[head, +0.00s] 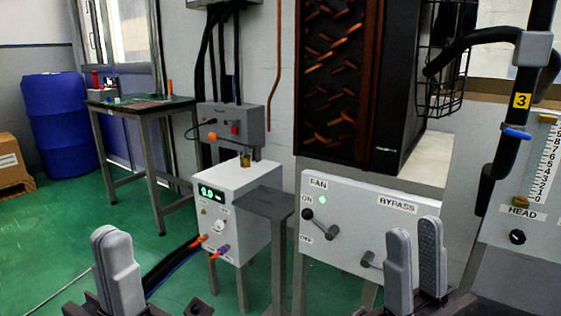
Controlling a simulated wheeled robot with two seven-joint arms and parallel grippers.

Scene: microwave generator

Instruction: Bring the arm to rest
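My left gripper (112,236) is at the lower left of the head view, fingers pointing up. Its two grey fingers lie against each other with nothing visible between them. My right gripper (414,232) is at the lower right, in front of the white FAN/BYPASS panel (345,222). Its two fingers stand apart with a narrow empty gap between them. The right fingers overlap the panel's lower right part in the picture; whether they touch it cannot be told. Most of both arms is out of view.
The panel carries a FAN lever (322,226) and a BYPASS lever (372,261). A white power box (238,205) with lit display and cables stands at centre left beside a small dark table (265,203). A HEAD gauge panel (525,232) is at right. Green floor (60,235) is open at left.

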